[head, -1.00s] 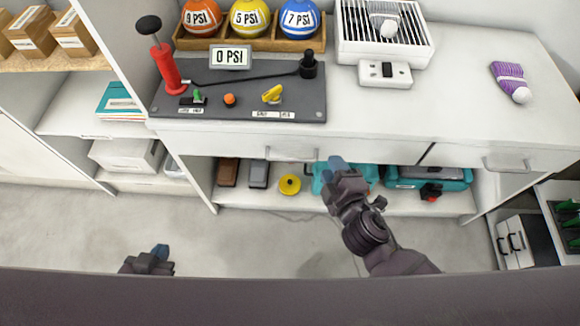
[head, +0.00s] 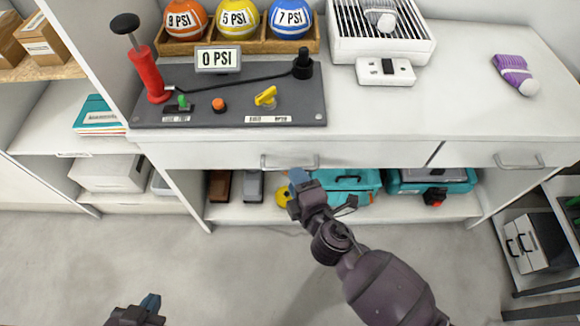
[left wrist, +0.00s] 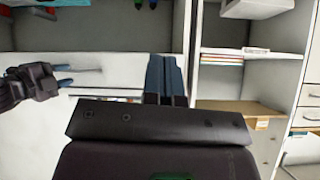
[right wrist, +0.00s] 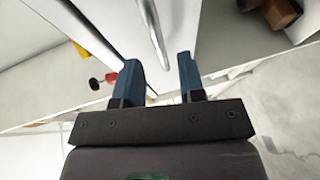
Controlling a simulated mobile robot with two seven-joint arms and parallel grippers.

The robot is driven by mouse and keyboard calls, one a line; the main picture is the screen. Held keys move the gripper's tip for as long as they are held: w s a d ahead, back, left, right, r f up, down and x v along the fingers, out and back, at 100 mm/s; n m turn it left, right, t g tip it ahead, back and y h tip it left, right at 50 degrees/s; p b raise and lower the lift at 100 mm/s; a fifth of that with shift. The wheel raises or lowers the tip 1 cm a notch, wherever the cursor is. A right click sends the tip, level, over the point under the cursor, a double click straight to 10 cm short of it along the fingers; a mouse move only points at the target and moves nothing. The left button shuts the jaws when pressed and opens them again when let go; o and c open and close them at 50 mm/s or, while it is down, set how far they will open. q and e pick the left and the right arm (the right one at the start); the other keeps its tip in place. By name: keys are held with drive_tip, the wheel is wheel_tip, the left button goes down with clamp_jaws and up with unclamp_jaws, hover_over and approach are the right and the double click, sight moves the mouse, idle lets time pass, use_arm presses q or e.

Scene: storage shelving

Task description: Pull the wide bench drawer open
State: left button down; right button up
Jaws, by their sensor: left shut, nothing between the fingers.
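The wide bench drawer (head: 210,156) has a white front under the worktop and looks closed. Its metal bar handle (head: 290,163) is near the middle of that front, and it also shows in the right wrist view (right wrist: 152,30) and left wrist view (left wrist: 88,70). My right gripper (head: 298,178) is open and empty, just in front of and slightly below the handle. In the right wrist view its fingers (right wrist: 158,62) are spread, with the handle just beyond the gap; contact cannot be told. My left gripper (head: 148,302) is shut and empty, low at the left, away from the bench.
A narrower drawer with its own handle (head: 518,163) sits to the right. Teal cases (head: 432,182) stand on the shelf below. A pump board (head: 230,105) and a purple bundle (head: 514,72) are on the worktop. The floor in front (head: 230,250) is clear.

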drive_tip(key=shift+b+x, duration=0.3)
drive_tip(key=shift+x, duration=1.95)
clamp_jaws()
drive_tip(key=shift+s+f, duration=0.1)
drive_tip(key=shift+s, duration=0.05)
